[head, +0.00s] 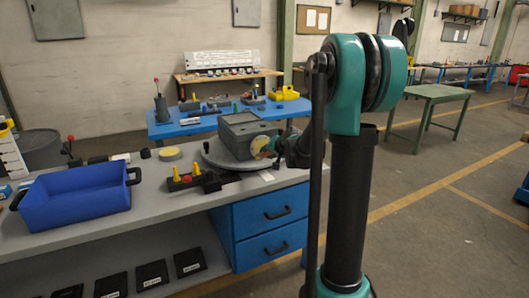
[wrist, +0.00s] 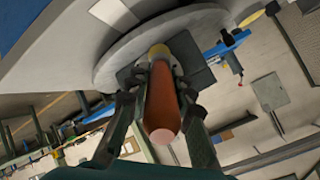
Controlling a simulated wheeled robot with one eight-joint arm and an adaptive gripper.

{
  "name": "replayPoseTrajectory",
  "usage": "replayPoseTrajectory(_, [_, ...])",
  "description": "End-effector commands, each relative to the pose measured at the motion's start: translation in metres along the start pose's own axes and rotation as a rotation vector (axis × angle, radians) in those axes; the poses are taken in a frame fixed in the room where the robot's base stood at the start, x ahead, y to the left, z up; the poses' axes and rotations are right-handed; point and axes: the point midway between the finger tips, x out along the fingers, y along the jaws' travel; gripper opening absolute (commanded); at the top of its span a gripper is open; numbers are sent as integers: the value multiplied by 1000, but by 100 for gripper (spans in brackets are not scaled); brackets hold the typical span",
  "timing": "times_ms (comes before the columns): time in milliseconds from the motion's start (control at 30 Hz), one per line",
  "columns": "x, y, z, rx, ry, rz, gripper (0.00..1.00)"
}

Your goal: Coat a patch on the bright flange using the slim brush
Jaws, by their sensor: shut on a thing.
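A slim brush (wrist: 161,105) with an orange-brown handle and a yellow collar lies between the fingers of my gripper (wrist: 159,82), which is shut on it. The brush's far end is hidden behind the collar. In the head view my gripper (head: 277,146) is at the right side of a grey box-shaped housing (head: 240,131). A pale cream round face (head: 260,145), which looks like the bright flange, shows on that side, partly covered by my gripper. I cannot tell whether the bristles touch it, or see any coating.
The housing stands on a round grey turntable (head: 218,161) on the grey bench (head: 160,207). A blue bin (head: 75,207) is at the left. A dark block with yellow posts and a red knob (head: 190,181) sits in front of the turntable. A blue table (head: 215,121) with tools stands behind.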

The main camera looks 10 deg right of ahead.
Motion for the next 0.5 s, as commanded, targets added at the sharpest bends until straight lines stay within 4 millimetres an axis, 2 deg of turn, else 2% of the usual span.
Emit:
replayPoseTrajectory(200, [-13, 6, 7, -1, 0, 0, 0])
replayPoseTrajectory(500, [-15, 7, 7, -1, 0, 0, 0])
